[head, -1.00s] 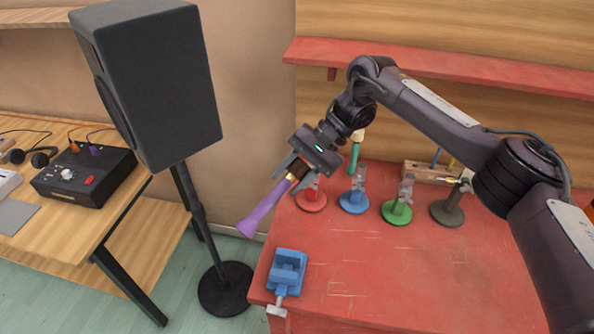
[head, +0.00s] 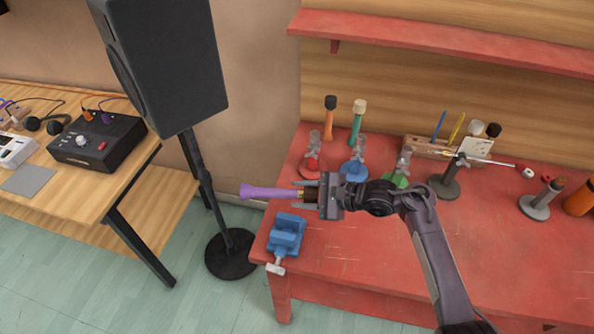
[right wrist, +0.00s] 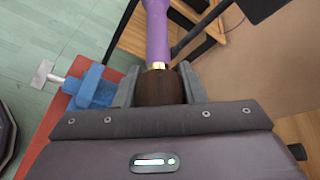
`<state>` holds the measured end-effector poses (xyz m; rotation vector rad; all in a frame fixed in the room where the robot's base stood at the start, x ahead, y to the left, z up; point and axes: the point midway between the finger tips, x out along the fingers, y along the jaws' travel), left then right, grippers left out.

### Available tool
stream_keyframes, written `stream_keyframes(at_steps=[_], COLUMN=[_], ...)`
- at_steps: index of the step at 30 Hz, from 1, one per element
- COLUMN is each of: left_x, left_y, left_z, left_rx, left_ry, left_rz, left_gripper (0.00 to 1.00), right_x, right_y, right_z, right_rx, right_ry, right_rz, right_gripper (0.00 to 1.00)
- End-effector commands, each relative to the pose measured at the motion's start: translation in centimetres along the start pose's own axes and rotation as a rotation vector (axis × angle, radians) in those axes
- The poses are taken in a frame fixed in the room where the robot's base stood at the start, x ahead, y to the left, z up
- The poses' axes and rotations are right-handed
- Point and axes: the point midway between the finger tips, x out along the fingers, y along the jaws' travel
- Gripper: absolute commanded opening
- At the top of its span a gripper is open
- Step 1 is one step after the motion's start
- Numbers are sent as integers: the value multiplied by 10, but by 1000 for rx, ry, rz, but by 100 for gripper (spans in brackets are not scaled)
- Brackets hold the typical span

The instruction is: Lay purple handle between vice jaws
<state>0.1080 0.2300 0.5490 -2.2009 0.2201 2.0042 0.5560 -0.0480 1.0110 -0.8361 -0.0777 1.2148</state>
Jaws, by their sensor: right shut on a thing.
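The purple handle (head: 268,192) is held out level in the head view, its wide end pointing left past the table's edge. My right gripper (head: 308,193) is shut on its dark brown end; the right wrist view shows this brown part (right wrist: 161,86) between the fingers, with a brass collar and the purple shaft (right wrist: 157,30) beyond. The blue vice (head: 286,235) sits at the front left corner of the red table, below and nearer than the handle. It also shows in the right wrist view (right wrist: 92,88), left of the gripper. The handle is apart from the vice. My left gripper is not in view.
On the red table (head: 350,245) stand red (head: 312,166), blue (head: 354,170), green (head: 398,178) and grey (head: 445,187) stands behind my gripper. Orange (head: 330,120) and teal (head: 357,122) handles stand further back. A speaker on a pole (head: 207,200) stands left of the table.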

Motion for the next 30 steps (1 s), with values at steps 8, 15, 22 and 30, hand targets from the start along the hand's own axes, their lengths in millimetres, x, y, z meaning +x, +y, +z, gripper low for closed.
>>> stream_keyframes(at_steps=[8,15,22,30], left_x=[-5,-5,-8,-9], left_y=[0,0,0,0], left_z=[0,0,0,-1], left_rx=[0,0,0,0], left_ry=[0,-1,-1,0], left_rz=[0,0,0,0], left_gripper=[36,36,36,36], right_x=[0,0,0,3], right_y=[42,45,44,53], right_z=[-25,-28,-27,-37], right_rx=[60,61,64,78], right_ry=[25,28,27,25], right_rz=[-132,-144,-143,-141], right_gripper=[0,0,0,0])
